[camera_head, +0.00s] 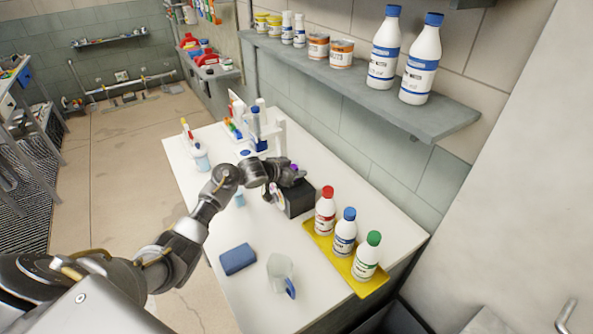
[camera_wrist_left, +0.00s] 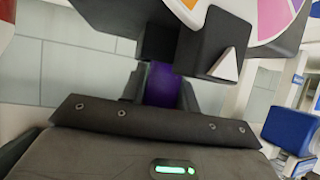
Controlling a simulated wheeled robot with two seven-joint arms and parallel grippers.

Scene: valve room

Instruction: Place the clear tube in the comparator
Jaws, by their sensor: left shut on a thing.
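The comparator (camera_head: 299,198) is a black block with a coloured disc, standing on the white bench. In the left wrist view its black body (camera_wrist_left: 215,48) has a white triangle, with the colour disc (camera_wrist_left: 270,18) above. My left gripper (camera_head: 294,176) is right at the comparator's top, its fingers (camera_wrist_left: 163,88) shut on a purple piece (camera_wrist_left: 160,84). Purple also shows at the fingers in the head view. I cannot make out a clear tube body; it may be hidden by the fingers or the comparator. My right gripper is out of view.
A yellow tray (camera_head: 322,243) with red-, blue- and green-capped bottles stands right of the comparator. A blue block (camera_head: 237,259) and a clear jug (camera_head: 280,270) are nearer. A white rack (camera_head: 281,136) stands behind. A shelf (camera_head: 440,118) with bottles hangs above the bench.

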